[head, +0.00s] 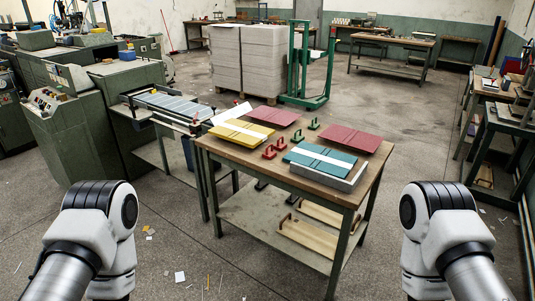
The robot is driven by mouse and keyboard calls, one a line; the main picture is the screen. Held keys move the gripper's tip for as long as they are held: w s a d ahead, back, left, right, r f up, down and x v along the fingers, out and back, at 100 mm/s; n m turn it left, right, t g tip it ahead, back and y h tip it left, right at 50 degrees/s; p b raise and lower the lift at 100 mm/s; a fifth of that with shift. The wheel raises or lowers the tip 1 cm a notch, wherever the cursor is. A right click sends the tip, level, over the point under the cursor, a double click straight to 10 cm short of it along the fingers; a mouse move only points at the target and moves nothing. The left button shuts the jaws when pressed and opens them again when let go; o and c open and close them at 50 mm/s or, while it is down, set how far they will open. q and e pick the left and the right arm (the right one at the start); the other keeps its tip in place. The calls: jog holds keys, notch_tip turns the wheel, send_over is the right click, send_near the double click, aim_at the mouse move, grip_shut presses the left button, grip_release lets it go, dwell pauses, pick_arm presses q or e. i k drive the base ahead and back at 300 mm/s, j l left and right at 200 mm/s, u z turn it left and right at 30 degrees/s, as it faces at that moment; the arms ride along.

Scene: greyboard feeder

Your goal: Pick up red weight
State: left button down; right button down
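Two small red weights with handles stand upright side by side near the middle of the wooden table in the head view. The nearer red weight (269,152) is slightly left of the other red weight (281,145). They sit between a yellow folder (240,136) and a teal folder (322,160). Neither of my grippers shows. Only links of my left arm at the lower left and my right arm at the lower right are visible, well apart from the table.
Two green weights (298,136) (314,124) stand behind the red ones. Dark red folders (274,117) (349,139) lie toward the table's back and right. The table (225,154) has a lower shelf with wooden pieces. A grey machine (172,102) stands at left. Floor in front is mostly free, with scraps.

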aim_at(269, 154)
jog(key=i+j+z, duration=0.15)
jog(key=i, duration=0.4)
jog(key=i+j+z, duration=0.15)
jog(key=i, duration=0.35)
jog(key=i+j+z, duration=0.1)
jog(key=i, duration=0.5)
jog(key=i+j+z, duration=0.1)
jog(key=i, duration=0.45)
